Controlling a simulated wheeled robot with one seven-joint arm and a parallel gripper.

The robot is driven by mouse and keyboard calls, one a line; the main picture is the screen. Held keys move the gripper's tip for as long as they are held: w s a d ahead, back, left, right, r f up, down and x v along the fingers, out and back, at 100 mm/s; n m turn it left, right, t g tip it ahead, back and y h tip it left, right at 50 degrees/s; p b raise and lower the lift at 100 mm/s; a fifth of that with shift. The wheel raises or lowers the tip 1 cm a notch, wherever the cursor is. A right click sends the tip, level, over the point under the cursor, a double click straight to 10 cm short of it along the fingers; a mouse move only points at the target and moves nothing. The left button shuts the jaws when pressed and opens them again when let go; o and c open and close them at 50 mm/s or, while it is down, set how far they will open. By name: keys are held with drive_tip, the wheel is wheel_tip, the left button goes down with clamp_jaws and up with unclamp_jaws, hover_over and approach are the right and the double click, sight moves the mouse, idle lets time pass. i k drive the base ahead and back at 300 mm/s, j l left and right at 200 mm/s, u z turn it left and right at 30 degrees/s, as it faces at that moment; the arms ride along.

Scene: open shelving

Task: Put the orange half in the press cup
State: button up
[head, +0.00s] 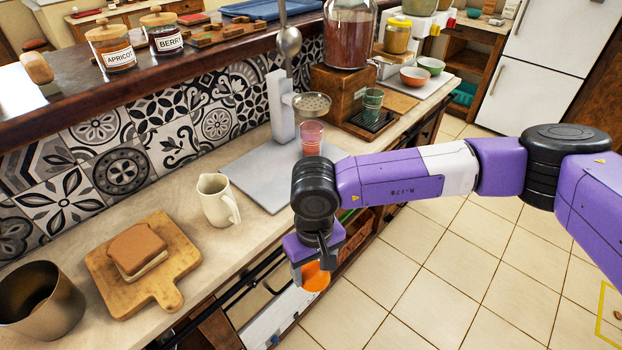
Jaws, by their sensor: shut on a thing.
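My gripper (318,264) is shut on an orange half (316,278), low in the middle of the head view. It holds the orange half out past the counter's front edge, over the floor side. The press (284,110) stands on a grey base plate on the counter, behind my gripper. It has a white post, a metal lever going up and a round perforated cup (312,104) on its right side. A pink glass (312,137) stands under the cup. The cup's inside looks empty. My arm passes in front of the plate's right part.
A cream pitcher (218,200) stands left of the grey plate (262,180). Farther left are a cutting board (165,289) with bread and a metal pot (42,306). A wooden dispenser (340,98) stands right of the press. A tiled wall and raised ledge run behind.

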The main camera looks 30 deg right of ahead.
sight(312, 103)
drive_tip(key=l+u, duration=0.45)
drive_tip(key=u, duration=0.25)
drive_tip(key=l+u, duration=0.15)
drive_tip(key=l, duration=0.6)
drive_tip(key=l+u, duration=0.15)
drive_tip(key=l, duration=0.55)
drive_tip(key=k+l+u, duration=0.15)
drive_tip(key=l, duration=0.6)
